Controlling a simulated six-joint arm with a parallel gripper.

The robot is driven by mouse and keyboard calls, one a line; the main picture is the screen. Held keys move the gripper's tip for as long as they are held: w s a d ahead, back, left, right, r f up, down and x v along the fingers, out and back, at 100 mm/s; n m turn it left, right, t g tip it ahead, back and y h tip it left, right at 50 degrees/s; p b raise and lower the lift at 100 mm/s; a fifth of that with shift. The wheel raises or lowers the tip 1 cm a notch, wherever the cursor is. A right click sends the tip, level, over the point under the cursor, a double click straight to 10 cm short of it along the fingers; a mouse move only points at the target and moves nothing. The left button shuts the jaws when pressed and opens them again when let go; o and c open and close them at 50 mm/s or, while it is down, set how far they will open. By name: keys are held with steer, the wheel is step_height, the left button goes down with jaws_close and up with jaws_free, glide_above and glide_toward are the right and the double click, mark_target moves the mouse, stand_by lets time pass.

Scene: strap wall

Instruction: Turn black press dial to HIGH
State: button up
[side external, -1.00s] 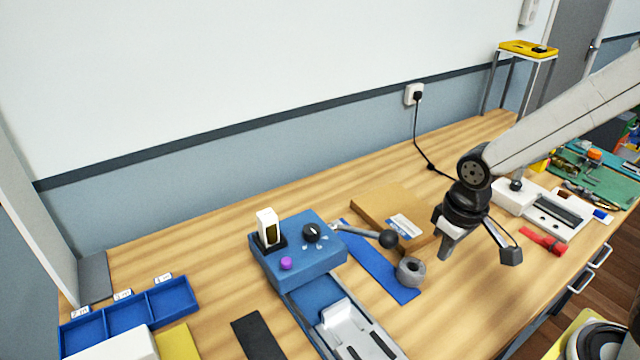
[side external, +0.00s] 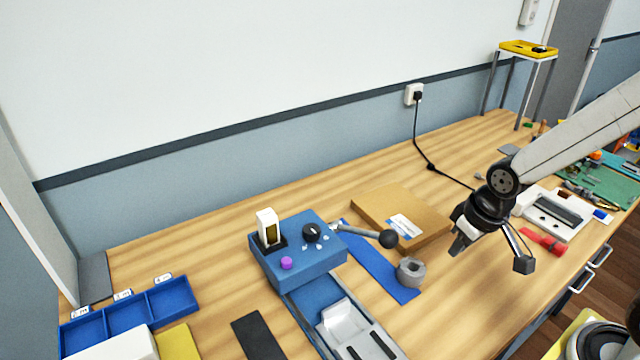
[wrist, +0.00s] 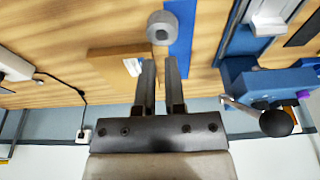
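The black dial (side external: 312,232) sits on top of the blue press (side external: 300,262), with small pale marks beside it; its setting is too small to read. A lever with a black ball knob (side external: 388,239) reaches right from the press. My gripper (side external: 458,248) hangs right of this knob, above the table and apart from the dial. In the wrist view my gripper (wrist: 160,65) shows two parallel fingers with a narrow empty gap. The press (wrist: 240,72) is at the right there, with the ball knob (wrist: 277,122) in front, and the dial is hard to make out.
A grey ring (side external: 411,271) and a cardboard box (side external: 385,208) lie between press and gripper. Blue trays (side external: 130,312) are at the left; a white fixture (side external: 552,215) and red item (side external: 541,241) are at the right.

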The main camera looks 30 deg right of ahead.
steer(key=o, duration=0.7)
steer(key=shift+w+d, duration=0.2)
steer(key=shift+w, duration=0.15)
steer(key=shift+o, duration=0.6)
steer(key=w+d+m+h, duration=0.1)
steer(key=w+d+m, duration=0.4)
steer(key=w+d, duration=0.2)
steer(key=shift+w+r+g, duration=0.25)
steer(key=shift+g, duration=0.05)
steer(key=w+d+f+m+g+h, duration=0.1)
steer(key=w+d+m, duration=0.4)
steer(key=d, duration=0.6)
steer(key=w+d+f+m+g+h, duration=0.1)
steer(key=w+d+m, duration=0.1)
steer(key=d+m, duration=0.65)
steer(key=s+d+f+m+g+h, duration=0.15)
steer(key=d+m, duration=0.25)
steer(key=d, duration=1.2)
steer(key=shift+y, duration=0.25)
steer(key=shift+s+a+x, duration=0.1)
steer(key=shift+s+x, duration=0.05)
steer(key=shift+x, duration=1.15)
steer(key=shift+s+a+x, duration=0.1)
steer(key=shift+x, duration=1.2)
steer(key=shift+s+a+x, duration=0.1)
steer(key=shift+s+x, duration=0.05)
steer(key=shift+x, duration=1.15)
jaws_close()
